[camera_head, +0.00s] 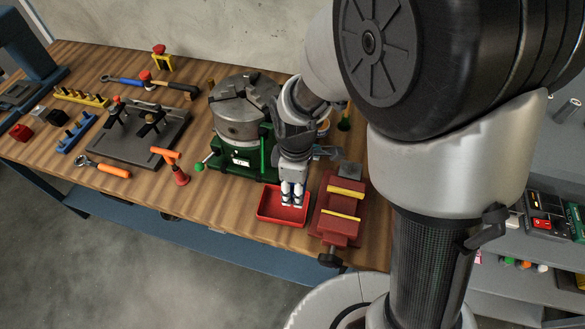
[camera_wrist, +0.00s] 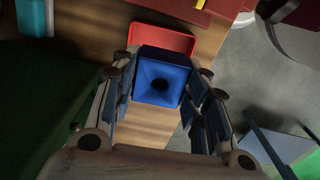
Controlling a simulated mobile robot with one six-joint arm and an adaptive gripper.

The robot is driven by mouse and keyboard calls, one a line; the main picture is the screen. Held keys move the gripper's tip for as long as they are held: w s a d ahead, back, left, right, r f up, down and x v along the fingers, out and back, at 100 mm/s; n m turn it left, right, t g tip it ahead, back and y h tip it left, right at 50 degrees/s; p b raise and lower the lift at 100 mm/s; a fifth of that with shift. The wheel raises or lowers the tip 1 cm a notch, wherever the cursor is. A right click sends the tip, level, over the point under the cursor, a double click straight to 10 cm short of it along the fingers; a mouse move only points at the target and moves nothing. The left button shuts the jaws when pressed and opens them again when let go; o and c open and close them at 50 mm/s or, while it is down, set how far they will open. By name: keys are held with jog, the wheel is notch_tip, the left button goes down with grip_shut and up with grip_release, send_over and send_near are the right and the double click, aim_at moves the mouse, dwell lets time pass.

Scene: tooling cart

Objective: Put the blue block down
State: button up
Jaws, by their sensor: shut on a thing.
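The blue block (camera_wrist: 161,82) is a square block with a dark round hole in its face. In the wrist view it sits between the two fingers of my gripper (camera_wrist: 160,90), which is shut on it. The red tray (camera_wrist: 163,37) shows just beyond the block. In the head view my gripper (camera_head: 291,198) points down over the red tray (camera_head: 265,216). I cannot make out the block there; the fingers hide it. I cannot tell whether the block touches the tray.
A red vise (camera_head: 337,230) with yellow jaw strips stands right of the tray. A green-based chuck (camera_head: 240,122) stands to the left. An orange-handled tool (camera_head: 174,172) stands further left. The wooden bench (camera_head: 215,195) has bare room left of the tray.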

aim_at(295, 209)
jog(key=shift+f+b, duration=1.05)
jog(key=shift+f, duration=2.9)
jog(key=shift+f, duration=0.25)
jog(key=o, duration=1)
jog(key=shift+r, duration=0.1)
jog(key=shift+c, duration=0.2)
notch_tip(295, 209, up, 12)
jog(key=p, duration=0.4)
jog(key=shift+r, duration=0.25)
